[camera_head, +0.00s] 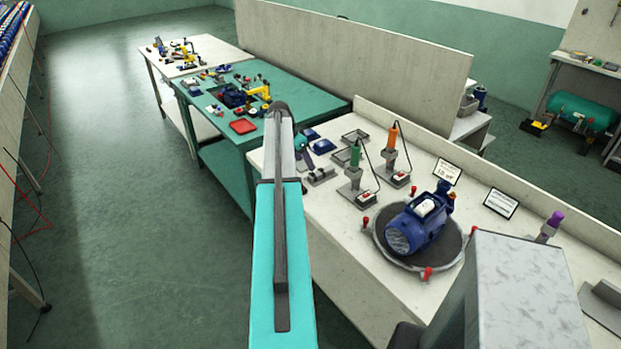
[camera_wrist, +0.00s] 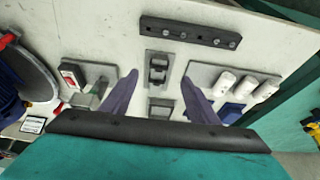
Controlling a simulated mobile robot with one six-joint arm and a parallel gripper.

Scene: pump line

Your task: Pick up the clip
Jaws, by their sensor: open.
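A small dark piece, probably the clip (camera_wrist: 158,69), lies in a small grey holder on the pale bench, between the fingertips in the picture. The height of the fingers above it is hard to tell. In the head view my teal arm reaches toward this part of the bench, and I cannot make out the clip or the fingers clearly there.
A dark bar with holes (camera_wrist: 190,32) lies beyond the holder. White cylinders (camera_wrist: 247,87) stand on a plate at right; a red switch (camera_wrist: 72,75) is at left. In the head view, green (camera_head: 355,155) and orange (camera_head: 392,137) tools and a blue pump (camera_head: 420,222) occupy the bench.

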